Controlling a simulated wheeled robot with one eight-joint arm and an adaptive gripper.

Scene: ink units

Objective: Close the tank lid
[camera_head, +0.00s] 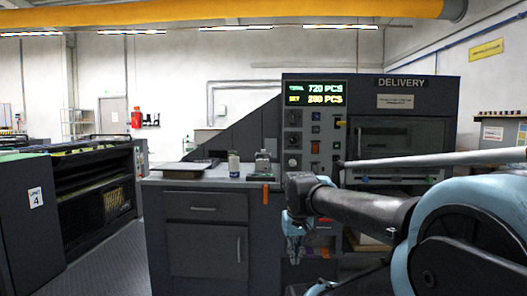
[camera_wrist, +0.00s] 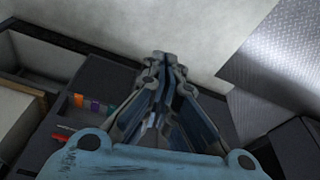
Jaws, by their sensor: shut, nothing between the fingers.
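I cannot make out a tank or its lid for certain in either view. My gripper (camera_head: 293,256) hangs at the end of my arm in front of the dark delivery console, right of the grey cabinet. In the wrist view my gripper (camera_wrist: 161,57) has its fingers together with nothing between them. Its tips lie over a plain pale surface (camera_wrist: 180,20), and I cannot tell how far apart they are. My arm hides part of the lower console in the head view.
The grey cabinet (camera_head: 206,236) carries a can (camera_head: 233,164) and a flat dark tray (camera_head: 190,166). The delivery console (camera_head: 315,125) stands behind. A dark machine (camera_head: 85,195) is at left. Coloured tabs (camera_wrist: 95,106) sit on a dark unit in the wrist view. Patterned metal floor (camera_head: 110,260) is open at left.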

